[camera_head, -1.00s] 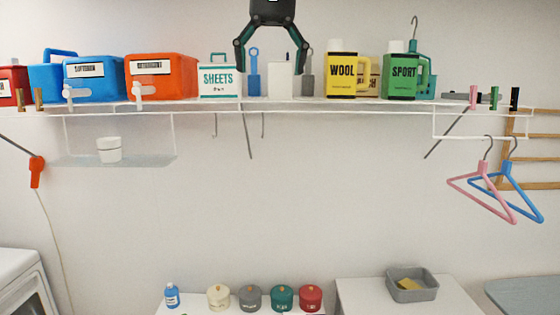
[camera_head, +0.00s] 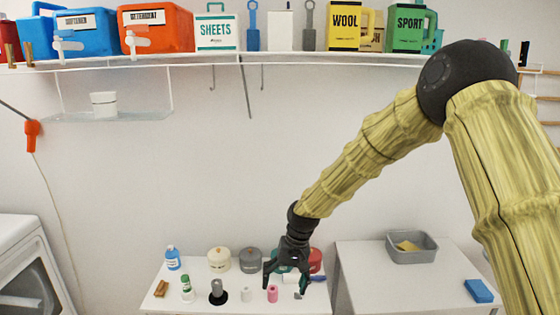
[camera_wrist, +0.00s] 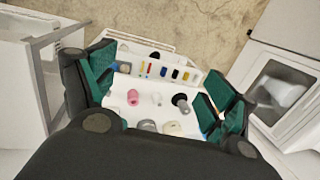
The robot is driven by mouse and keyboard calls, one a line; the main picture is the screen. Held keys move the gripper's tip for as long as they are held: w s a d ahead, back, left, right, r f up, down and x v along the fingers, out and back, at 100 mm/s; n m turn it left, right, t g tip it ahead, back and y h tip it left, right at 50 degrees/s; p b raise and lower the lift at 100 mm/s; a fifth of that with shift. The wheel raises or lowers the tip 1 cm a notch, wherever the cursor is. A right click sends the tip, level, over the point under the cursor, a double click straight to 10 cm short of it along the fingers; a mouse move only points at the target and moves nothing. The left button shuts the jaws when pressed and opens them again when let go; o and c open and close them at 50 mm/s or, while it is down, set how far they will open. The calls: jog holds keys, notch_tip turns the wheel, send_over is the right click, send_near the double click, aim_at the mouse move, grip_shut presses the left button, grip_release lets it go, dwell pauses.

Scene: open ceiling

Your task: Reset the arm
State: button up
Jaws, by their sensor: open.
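My arm reaches in from the right in the head view, bent at a dark elbow joint. My gripper (camera_head: 288,284) hangs fingers down over the right part of the small white table (camera_head: 205,300), with its two fingers spread apart. It also shows in the wrist view (camera_wrist: 155,97), where the green-padded fingers stand wide and nothing is between them in grasp. A pink roll (camera_head: 272,293) stands on the table just left of the gripper in the head view. The gripper partly hides the green pot (camera_head: 277,266) and the red pot (camera_head: 316,260).
A white pot (camera_head: 219,260), grey pot (camera_head: 250,260) and blue bottle (camera_head: 172,258) stand along the table's back. A grey basin (camera_head: 412,249) and blue block (camera_head: 479,291) sit on the right table (camera_head: 375,285). A loaded shelf (camera_head: 290,62) runs above.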

jog(key=s+d+f+b, duration=0.1)
jog(key=s+d+f, duration=0.3)
jog(key=s+f, duration=0.7)
jog(key=s+d+f+b, duration=0.2)
jog(key=s+d+f, duration=0.4)
jog(key=f, duration=0.9)
jog(key=s+d+f+b, duration=0.1)
jog(key=s+d+f, duration=0.2)
jog(key=s, duration=0.5)
jog(key=s+d+f+h+b, duration=0.1)
jog(key=s+d+f, duration=0.3)
jog(key=s, duration=0.5)
jog(key=s+d+f+h, duration=0.1)
jog(key=s+d+f, duration=0.2)
jog(key=s, duration=0.6)
jog(key=shift+s+d+f+m+t+b, duration=0.15)
jog(key=shift+d+m+t+b, duration=0.15)
jog(key=shift+d+b, duration=0.15)
